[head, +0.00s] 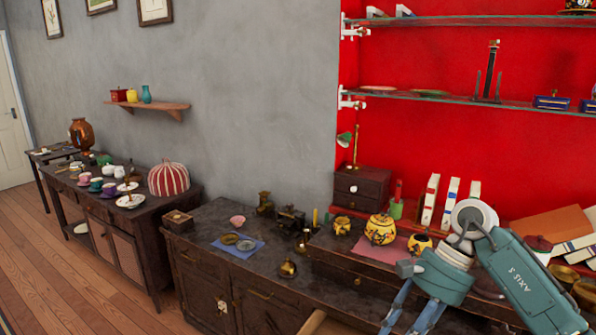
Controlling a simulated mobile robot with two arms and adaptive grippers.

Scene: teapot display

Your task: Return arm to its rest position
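My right arm (520,280), teal with white joints, comes in from the lower right in the head view. Its gripper (408,318) points down in front of the dark cabinet (360,270). Its two blue-grey fingers are apart, with nothing seen between them, and the tips reach the bottom edge of the picture. The arm hides part of the cabinet's right side. My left arm and gripper do not show.
A yellow patterned teapot (380,229) and smaller yellow pots stand close behind the gripper. A brass pot (287,268) and a blue cloth (238,245) lie to its left. A light wooden edge (314,322) juts out at the cabinet front. Glass shelves (470,99) hang above.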

